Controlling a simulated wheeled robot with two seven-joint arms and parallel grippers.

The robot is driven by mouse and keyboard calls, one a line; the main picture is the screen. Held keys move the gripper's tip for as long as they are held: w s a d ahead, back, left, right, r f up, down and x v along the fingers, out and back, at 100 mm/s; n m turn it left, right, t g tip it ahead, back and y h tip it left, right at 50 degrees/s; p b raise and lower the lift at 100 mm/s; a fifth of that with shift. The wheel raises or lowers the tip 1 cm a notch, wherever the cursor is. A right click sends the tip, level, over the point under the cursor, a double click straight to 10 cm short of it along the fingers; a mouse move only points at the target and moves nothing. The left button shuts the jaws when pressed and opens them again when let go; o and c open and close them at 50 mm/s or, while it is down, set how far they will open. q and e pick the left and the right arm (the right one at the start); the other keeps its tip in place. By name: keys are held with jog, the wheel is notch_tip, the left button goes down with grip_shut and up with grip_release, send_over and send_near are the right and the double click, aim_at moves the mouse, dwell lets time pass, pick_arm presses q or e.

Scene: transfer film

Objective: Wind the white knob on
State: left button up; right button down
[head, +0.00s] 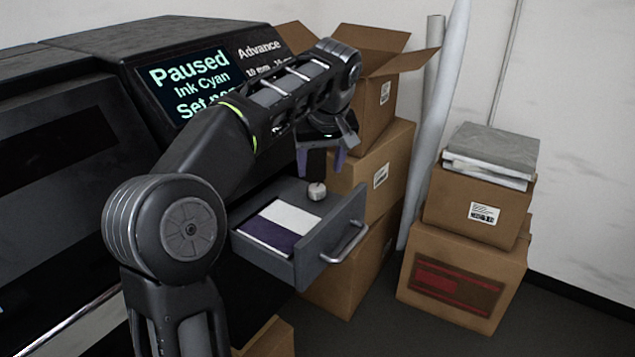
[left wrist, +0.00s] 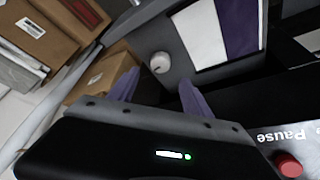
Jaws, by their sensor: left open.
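The white knob (head: 317,191) is in or on the back corner of the open grey drawer (head: 305,262), beside a white and purple sheet (head: 280,225). It also shows in the left wrist view (left wrist: 160,62), just beyond the fingers. My left gripper (head: 321,172) is open, with purple fingertips, just above the knob. In the left wrist view the two fingers (left wrist: 157,88) are spread and empty, with the knob ahead of the gap between them. My right gripper is not seen.
The printer's screen (head: 190,85) reads "Paused, Ink Cyan". A red button (left wrist: 289,165) sits beside a "Pause" label in the left wrist view. Stacked cardboard boxes (head: 400,150) stand close behind the drawer, with white rolls (head: 435,120) beside them. More boxes (head: 465,255) stand at right.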

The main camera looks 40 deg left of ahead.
aim_at(317, 187)
pick_arm(q)
jog(key=x, duration=0.7)
jog(key=shift+f, duration=0.1)
grip_shut()
dwell(0.5)
